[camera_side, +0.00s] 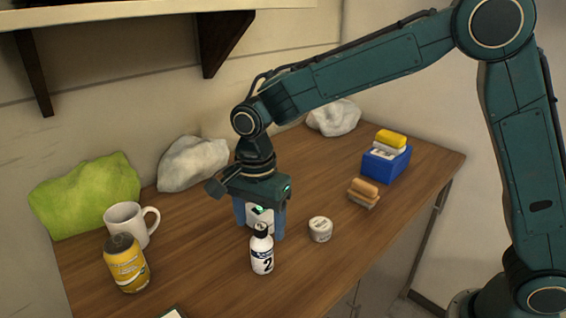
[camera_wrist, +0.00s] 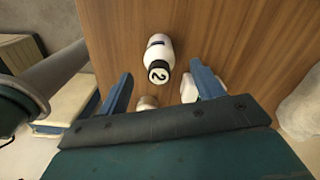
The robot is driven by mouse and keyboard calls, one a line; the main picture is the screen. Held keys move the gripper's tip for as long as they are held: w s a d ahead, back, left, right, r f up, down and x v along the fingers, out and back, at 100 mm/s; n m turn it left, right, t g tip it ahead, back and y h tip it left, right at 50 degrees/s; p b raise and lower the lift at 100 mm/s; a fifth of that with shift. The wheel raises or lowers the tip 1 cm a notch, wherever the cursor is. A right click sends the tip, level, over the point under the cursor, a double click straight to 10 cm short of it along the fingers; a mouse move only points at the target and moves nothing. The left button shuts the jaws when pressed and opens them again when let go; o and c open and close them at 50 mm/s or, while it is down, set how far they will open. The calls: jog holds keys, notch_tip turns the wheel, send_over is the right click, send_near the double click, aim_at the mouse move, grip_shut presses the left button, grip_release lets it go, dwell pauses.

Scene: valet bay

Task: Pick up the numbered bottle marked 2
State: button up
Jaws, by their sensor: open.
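The bottle marked 2 (camera_side: 262,254) is small and white with a dark cap. It stands upright on the wooden table, in front of my gripper (camera_side: 259,222) in the side view. My gripper (camera_wrist: 160,70) points down, open, with no finger seen pressing on the bottle. A white object (camera_side: 265,221) shows between the fingers in the side view, partly hidden; I cannot tell what it is.
A round tin (camera_side: 320,230) stands just right of the bottle. A brush (camera_side: 363,194) and a blue box (camera_side: 386,164) are farther right. The table in front of the bottle is mostly clear.

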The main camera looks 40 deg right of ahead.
aim_at(261, 241)
jog(key=shift+f, duration=0.2)
jog(key=shift+f, duration=2.5)
jog(key=shift+c, duration=0.3)
jog(key=c, duration=1.1)
